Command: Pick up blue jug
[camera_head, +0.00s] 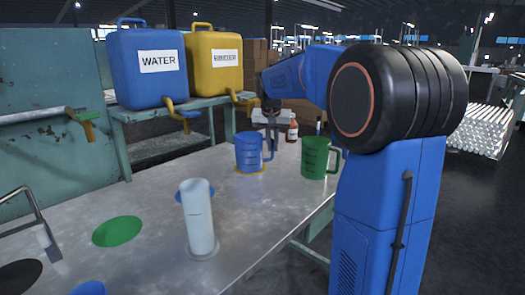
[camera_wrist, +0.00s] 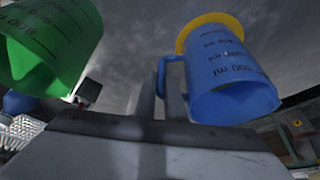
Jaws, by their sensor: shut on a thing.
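The blue jug (camera_head: 249,153) stands upright on a yellow round mark (camera_head: 238,171) on the metal table. In the wrist view the blue jug (camera_wrist: 235,85) appears upside down, with its handle (camera_wrist: 163,75) at the fingers. My gripper (camera_head: 269,125) is over the jug's right side, and its fingers (camera_wrist: 172,100) are shut on the handle. The exact contact is partly hidden by the gripper body.
A green jug (camera_head: 318,159) stands close to the right and also shows in the wrist view (camera_wrist: 55,45). A white cylinder (camera_head: 198,218) stands nearer the front. A green round mark (camera_head: 118,231) lies at left. Blue (camera_head: 149,75) and yellow (camera_head: 212,65) canisters stand behind.

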